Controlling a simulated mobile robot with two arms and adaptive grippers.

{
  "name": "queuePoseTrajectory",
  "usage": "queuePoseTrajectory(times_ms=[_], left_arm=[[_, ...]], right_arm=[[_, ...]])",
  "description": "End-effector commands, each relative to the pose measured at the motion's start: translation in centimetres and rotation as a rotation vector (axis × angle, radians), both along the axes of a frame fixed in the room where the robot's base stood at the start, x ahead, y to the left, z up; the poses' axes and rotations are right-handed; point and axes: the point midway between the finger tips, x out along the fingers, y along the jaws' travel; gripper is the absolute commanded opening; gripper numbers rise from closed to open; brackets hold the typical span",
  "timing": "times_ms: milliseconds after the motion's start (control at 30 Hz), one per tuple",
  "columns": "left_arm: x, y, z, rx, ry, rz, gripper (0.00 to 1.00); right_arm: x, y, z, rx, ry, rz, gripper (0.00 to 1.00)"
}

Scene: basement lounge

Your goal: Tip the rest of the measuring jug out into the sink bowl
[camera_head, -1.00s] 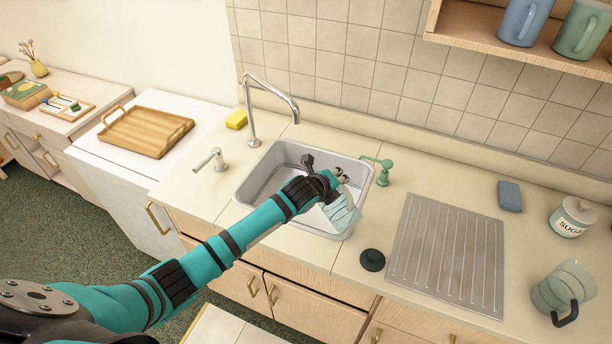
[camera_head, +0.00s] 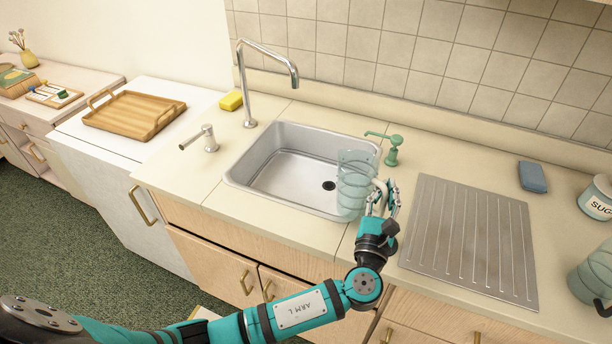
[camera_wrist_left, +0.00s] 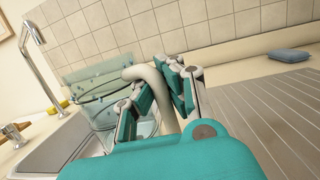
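The measuring jug (camera_head: 355,180), clear and bluish, is upright at the right end of the steel sink bowl (camera_head: 262,175), in front of its right rim in the head view. My left gripper (camera_head: 383,197) is on the jug's right side. Its fingers are closed around the cream handle (camera_wrist_left: 160,92) in the wrist view. The bowl's floor looks bare, with a dark drain (camera_head: 328,185). My right gripper is not in view.
A tall tap (camera_head: 240,80) stands behind the bowl, with a lever (camera_head: 205,136) at its left. A green soap pump (camera_head: 393,150) stands close behind the jug.

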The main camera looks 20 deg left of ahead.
Motion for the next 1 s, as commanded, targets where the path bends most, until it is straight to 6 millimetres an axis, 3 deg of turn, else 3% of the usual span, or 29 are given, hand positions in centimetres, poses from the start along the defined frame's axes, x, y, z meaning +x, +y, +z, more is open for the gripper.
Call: queuePoseTrajectory(times_ms=[33,100,467,833,1000], left_arm=[[-0.1,-0.2,-1.8,0.035,-0.027,0.0,0.0],[-0.3,-0.5,-1.7,0.069,-0.052,0.001,0.0],[-0.3,-0.5,-0.3,0.073,-0.052,0.001,0.0],[-0.3,-0.5,3.9,0.071,-0.051,0.0,0.0],[-0.3,-0.5,3.9,0.072,-0.05,0.001,0.0]], right_arm=[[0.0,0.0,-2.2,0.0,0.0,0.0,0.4],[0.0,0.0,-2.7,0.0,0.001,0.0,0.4],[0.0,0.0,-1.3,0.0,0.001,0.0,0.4],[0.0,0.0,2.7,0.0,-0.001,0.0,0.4],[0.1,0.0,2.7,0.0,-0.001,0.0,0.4]])
